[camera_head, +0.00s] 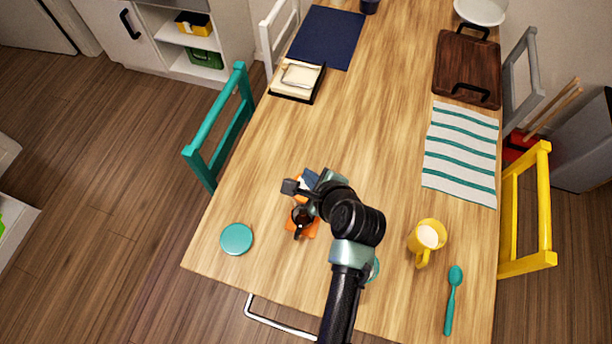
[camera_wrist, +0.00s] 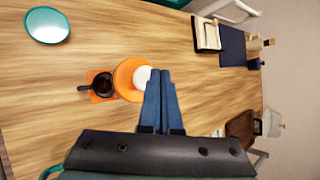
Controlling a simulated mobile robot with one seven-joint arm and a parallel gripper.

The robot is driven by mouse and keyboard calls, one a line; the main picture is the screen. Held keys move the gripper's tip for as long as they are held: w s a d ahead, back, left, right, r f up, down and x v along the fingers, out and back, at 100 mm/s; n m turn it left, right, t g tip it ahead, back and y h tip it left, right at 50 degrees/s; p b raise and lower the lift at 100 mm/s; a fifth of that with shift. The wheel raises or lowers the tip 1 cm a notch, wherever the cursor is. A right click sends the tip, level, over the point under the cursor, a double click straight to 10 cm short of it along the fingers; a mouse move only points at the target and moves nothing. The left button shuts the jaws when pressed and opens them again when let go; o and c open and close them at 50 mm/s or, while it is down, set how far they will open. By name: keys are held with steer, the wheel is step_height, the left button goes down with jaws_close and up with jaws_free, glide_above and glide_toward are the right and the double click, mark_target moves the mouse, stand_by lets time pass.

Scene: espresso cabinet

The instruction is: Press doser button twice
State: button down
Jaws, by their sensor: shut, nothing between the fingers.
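The doser shows in the wrist view as a round orange body (camera_wrist: 125,72) with a white dome-shaped part (camera_wrist: 142,77) on it, likely its button. A dark portafilter (camera_wrist: 103,83) with a black handle lies on the doser's orange square base, left of the round body. In the head view the orange base (camera_head: 308,229) shows, and my arm hides part of the doser. My gripper (camera_wrist: 160,72) has its two blue fingers together and empty. Its tips overlap the right edge of the white part; I cannot tell whether they touch it. In the head view my gripper (camera_head: 309,183) is over the doser.
A teal disc (camera_head: 236,239) lies left of the doser. A yellow mug (camera_head: 427,238) and a teal spoon (camera_head: 451,300) are to the right. A striped cloth (camera_head: 461,150) and a brown tray (camera_head: 467,67) lie farther back. The table's middle is clear.

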step_height(320, 180, up, 5)
steer(key=p, duration=0.5)
steer(key=shift+r+p, duration=0.1)
steer(key=shift+p, duration=0.3)
stand_by(0.6)
